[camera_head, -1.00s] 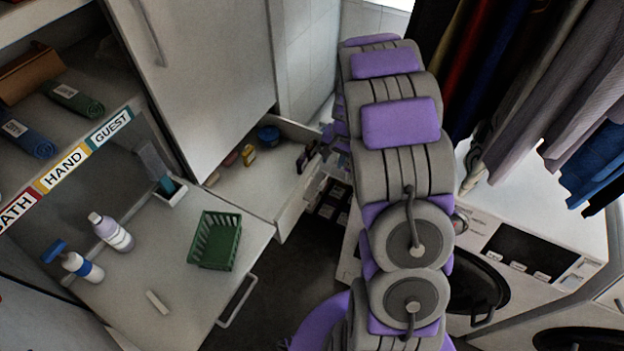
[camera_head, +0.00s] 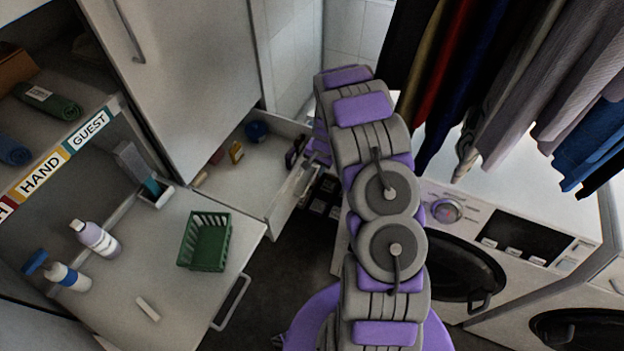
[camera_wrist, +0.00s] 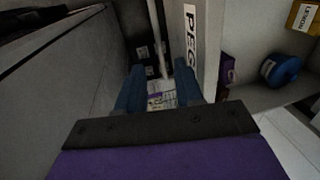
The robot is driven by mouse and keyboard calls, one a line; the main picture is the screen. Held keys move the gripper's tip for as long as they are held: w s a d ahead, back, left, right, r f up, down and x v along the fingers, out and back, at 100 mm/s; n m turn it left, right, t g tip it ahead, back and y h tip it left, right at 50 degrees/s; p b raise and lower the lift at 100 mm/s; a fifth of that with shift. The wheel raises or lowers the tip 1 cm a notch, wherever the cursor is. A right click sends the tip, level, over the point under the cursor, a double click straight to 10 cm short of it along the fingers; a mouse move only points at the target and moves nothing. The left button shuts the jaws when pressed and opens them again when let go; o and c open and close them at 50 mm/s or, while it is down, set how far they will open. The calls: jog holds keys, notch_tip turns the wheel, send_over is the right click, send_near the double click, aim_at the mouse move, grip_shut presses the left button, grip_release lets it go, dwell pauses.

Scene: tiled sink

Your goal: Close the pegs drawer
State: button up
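The open drawer (camera_head: 240,178) stands out below the tall white cabinet, with small items inside. Its front panel (camera_head: 284,205) faces the dark floor on the right. In the wrist view the front (camera_wrist: 211,60) carries a label (camera_wrist: 191,38) reading "PEG", the rest cut off by the angle. My gripper (camera_wrist: 160,92) is just outside this front, its two blue fingers apart. A thin pale bar (camera_wrist: 158,40), apparently the drawer handle, runs down toward the gap between the fingers; I cannot tell whether they touch it. In the head view my arm's end is largely hidden beside the drawer front.
A counter (camera_head: 185,275) at left holds a green basket (camera_head: 205,241) and bottles (camera_head: 97,239). A lower handle (camera_head: 232,302) sticks out below it. A washing machine (camera_head: 460,270) and hanging clothes (camera_head: 520,70) are at right. A blue round item (camera_wrist: 281,70) lies in the drawer.

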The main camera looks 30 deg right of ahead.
aim_at(311, 181)
jog(key=f, duration=0.4)
jog(key=w+a+f+b, duration=0.1)
jog(key=f, duration=0.2)
jog(key=shift+c, duration=0.2)
grip_shut()
dwell(1.2)
